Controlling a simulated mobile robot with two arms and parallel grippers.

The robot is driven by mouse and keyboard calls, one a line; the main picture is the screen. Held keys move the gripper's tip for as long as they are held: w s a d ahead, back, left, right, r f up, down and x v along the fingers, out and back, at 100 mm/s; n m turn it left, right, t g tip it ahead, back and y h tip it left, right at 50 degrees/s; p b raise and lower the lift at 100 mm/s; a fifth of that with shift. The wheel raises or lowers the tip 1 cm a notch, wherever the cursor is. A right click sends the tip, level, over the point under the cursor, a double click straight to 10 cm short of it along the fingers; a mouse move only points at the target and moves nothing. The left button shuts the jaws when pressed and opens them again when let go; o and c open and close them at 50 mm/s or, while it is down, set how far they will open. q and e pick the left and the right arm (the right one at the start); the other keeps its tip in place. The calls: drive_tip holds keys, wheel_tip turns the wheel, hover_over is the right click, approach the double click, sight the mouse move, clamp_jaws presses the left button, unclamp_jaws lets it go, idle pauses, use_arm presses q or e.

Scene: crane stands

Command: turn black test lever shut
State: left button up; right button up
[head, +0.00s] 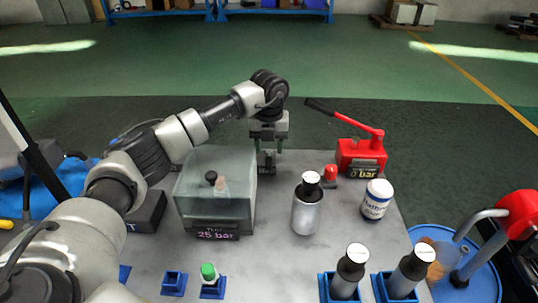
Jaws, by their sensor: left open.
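My left gripper (268,164) points down behind the right side of a clear tank, near the table's back edge, its jaws open and apparently empty. A red pump (361,154) with a "0 bar" display stands at the back right. Its red arm slopes up to the left and ends in a black grip (319,106), which stands apart from the gripper. The clear tank (216,203) has a dark front label reading "25 bar". A black knob (211,177) shows at the tank. I cannot tell which black part is the test lever. My right gripper is not in view.
A silver bottle (307,208) and a white jar (376,200) stand right of the tank. Bottles (349,270) (410,270) sit in blue holders in front. A green-capped vial (209,273) stands at front left. A blue basin (465,270) is at right.

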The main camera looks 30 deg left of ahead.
sight(269, 156)
use_arm(q)
drive_tip(key=shift+f, duration=1.75)
clamp_jaws()
